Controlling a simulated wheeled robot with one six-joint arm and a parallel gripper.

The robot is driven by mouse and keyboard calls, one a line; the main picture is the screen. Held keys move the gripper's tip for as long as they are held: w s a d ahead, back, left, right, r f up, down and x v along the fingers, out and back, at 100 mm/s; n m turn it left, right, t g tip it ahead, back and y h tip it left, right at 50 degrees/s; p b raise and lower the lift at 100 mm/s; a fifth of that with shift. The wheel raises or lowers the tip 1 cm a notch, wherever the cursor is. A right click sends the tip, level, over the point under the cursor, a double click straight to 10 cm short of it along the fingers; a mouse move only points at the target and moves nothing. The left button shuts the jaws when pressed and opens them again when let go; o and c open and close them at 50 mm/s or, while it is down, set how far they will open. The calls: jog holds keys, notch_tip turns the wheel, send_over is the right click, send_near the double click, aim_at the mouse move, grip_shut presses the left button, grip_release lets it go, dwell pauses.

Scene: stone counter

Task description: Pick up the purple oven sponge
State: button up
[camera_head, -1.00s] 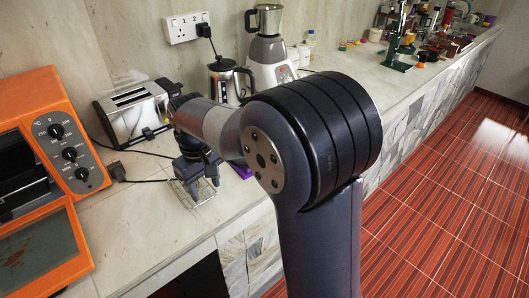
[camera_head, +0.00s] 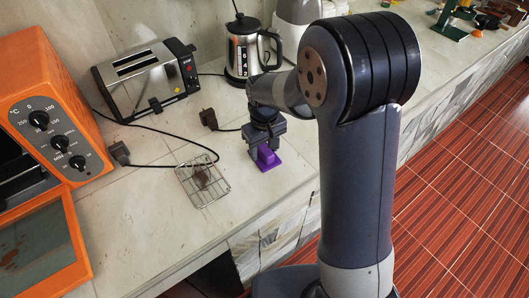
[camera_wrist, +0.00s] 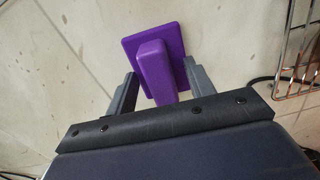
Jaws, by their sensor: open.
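The purple oven sponge (camera_head: 266,159) has a flat square base and a raised block handle. It lies on the stone counter, right of a wire rack, in the head view. My gripper (camera_head: 262,146) is just above and behind it there, hiding part of it. In the wrist view the sponge (camera_wrist: 156,66) shows its handle between my two open fingers (camera_wrist: 160,80). The left finger is apart from the handle, and the right finger is close beside the base. I cannot tell whether either touches. Nothing is gripped.
A wire rack (camera_head: 188,190) with a brown item on it lies left of the sponge. A toaster (camera_head: 147,80), a kettle (camera_head: 243,52) and black cables with plugs (camera_head: 208,119) stand or lie behind. An orange oven (camera_head: 60,130) is at left. The front counter is bare.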

aim_at(264, 148)
jog(key=shift+c, duration=0.3)
jog(key=c, duration=1)
notch_tip(264, 148, up, 10)
jog(key=o, duration=0.4)
jog(key=c, duration=0.3)
